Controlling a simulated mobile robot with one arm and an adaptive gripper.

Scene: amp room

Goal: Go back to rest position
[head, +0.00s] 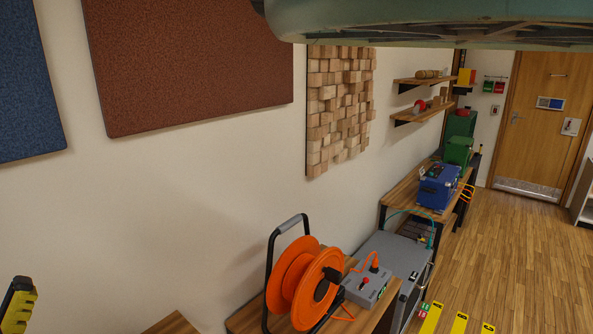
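My gripper is not recognisable in the head view, so its state and anything in it are hidden. The task names no object. The head view faces a pale wall with benches along it.
An orange cable reel (295,285) stands on a wooden bench beside a grey box (367,285) with a red knob. Farther along are a grey case (400,252) and a blue unit (438,186). Wooden floor (520,245) is open at right, towards a door (545,120). A pale teal shape crosses the top right.

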